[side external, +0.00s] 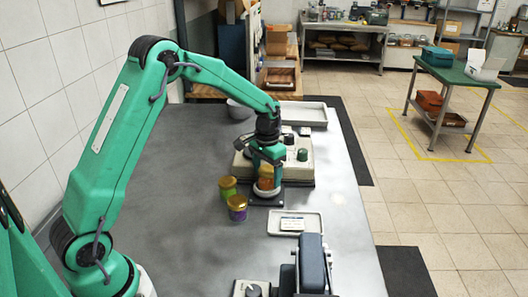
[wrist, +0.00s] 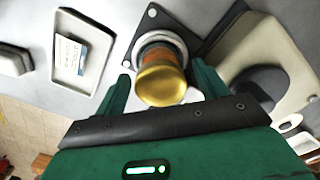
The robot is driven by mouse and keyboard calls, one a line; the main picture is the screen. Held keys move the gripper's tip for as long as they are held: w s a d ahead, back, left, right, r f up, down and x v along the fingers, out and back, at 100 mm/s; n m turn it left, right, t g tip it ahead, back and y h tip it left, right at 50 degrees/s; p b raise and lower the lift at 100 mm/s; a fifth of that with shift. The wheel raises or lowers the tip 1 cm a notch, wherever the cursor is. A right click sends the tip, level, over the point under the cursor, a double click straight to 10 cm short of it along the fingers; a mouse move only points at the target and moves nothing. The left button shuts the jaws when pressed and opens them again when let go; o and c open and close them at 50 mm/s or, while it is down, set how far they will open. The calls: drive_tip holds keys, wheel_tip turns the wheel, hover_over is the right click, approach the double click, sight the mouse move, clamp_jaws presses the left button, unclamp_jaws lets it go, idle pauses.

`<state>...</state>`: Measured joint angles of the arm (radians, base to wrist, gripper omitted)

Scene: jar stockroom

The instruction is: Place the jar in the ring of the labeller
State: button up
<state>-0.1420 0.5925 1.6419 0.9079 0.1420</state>
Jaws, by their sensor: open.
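A jar with a gold lid (wrist: 162,82) and orange contents stands with its base inside the pale ring (wrist: 176,38) of the labeller, and looks upright. The ring sits on a dark plate (wrist: 201,22) in front of the labeller's beige body (side external: 299,171). My gripper (wrist: 163,88) is open, with one green finger on each side of the jar and a gap beside it. In the side external view my gripper (side external: 267,172) is low over the ring, and its fingers partly hide the orange jar (side external: 265,172).
A green jar (side external: 228,189) and a purple jar (side external: 238,209), both gold-lidded, stand close left of the ring. A shallow tray with a card (side external: 310,224) lies at front right. A dark blue device (side external: 313,262) stands nearer. The table's left part is clear.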

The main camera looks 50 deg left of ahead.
sight(266, 170)
wheel_tip(266, 170, up, 12)
drive_tip(key=shift+r, duration=0.15)
idle(0.6)
idle(0.5)
drive_tip(key=s+d+r+t, duration=0.1)
drive_tip(key=s+d+r, duration=0.1)
drive_tip(key=s+r, duration=0.35)
drive_tip(key=s+d+r+t, duration=0.2)
drive_tip(key=s+d+r, duration=0.1)
drive_tip(key=s, duration=0.5)
drive_tip(key=s+d+f+t, duration=0.2)
drive_tip(key=s, duration=1.1)
drive_tip(key=shift+s+f+t, duration=0.3)
drive_tip(key=shift+f, duration=0.05)
